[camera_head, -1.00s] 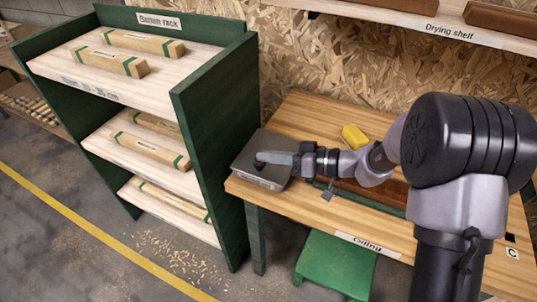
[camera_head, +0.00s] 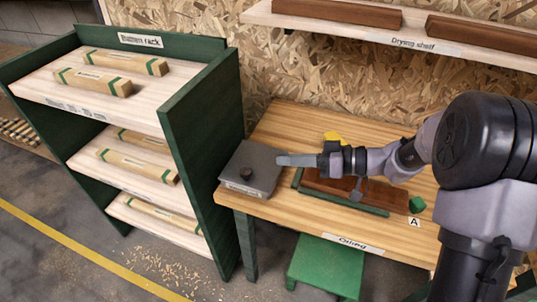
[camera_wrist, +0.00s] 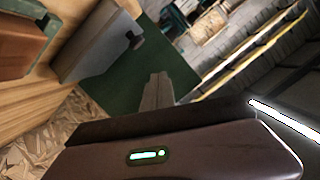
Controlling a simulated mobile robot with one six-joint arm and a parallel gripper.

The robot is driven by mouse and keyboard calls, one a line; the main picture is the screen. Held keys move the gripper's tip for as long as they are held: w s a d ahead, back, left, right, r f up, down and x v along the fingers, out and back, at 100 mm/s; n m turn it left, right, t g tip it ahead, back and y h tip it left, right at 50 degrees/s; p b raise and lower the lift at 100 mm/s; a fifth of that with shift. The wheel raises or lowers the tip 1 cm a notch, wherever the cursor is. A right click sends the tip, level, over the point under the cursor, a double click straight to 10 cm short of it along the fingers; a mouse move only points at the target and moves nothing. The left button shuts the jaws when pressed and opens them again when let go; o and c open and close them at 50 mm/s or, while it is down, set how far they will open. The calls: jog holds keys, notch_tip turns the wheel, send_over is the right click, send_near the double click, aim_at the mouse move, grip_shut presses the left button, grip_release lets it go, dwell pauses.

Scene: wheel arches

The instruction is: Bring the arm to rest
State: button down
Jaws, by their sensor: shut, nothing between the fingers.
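My gripper (camera_head: 281,160) is shut and empty in the head view. It is held over the oiling bench, just right of a grey box with a dark knob (camera_head: 250,172). I cannot tell its exact height above the bench. In the wrist view my gripper's fingertips (camera_wrist: 157,78) show together against a dark green panel. My arm reaches in from the right of the head view, over a dark brown wooden board (camera_head: 335,185) in a green frame on the bench.
The green batten rack (camera_head: 203,125) with several pale battens stands to the left. A drying shelf (camera_head: 375,38) with brown boards hangs above the bench (camera_head: 285,125). A yellow item (camera_head: 333,136) is partly hidden behind my arm. A green stool (camera_head: 326,266) stands in front.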

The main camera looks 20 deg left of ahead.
jog(key=s+d+r+m+h, duration=0.3)
jog(key=s+d+h, duration=0.1)
jog(key=s, duration=0.3)
jog(key=s+d+r+m+h, duration=0.3)
jog(key=s+m, duration=0.1)
jog(key=s, duration=0.3)
jog(key=s+d+m+t+h, duration=0.6)
jog(key=d+m, duration=0.3)
jog(key=d, duration=0.3)
jog(key=shift+s+r+m+h, duration=0.3)
jog(key=shift+s+r, duration=0.15)
jog(key=shift+s, duration=0.1)
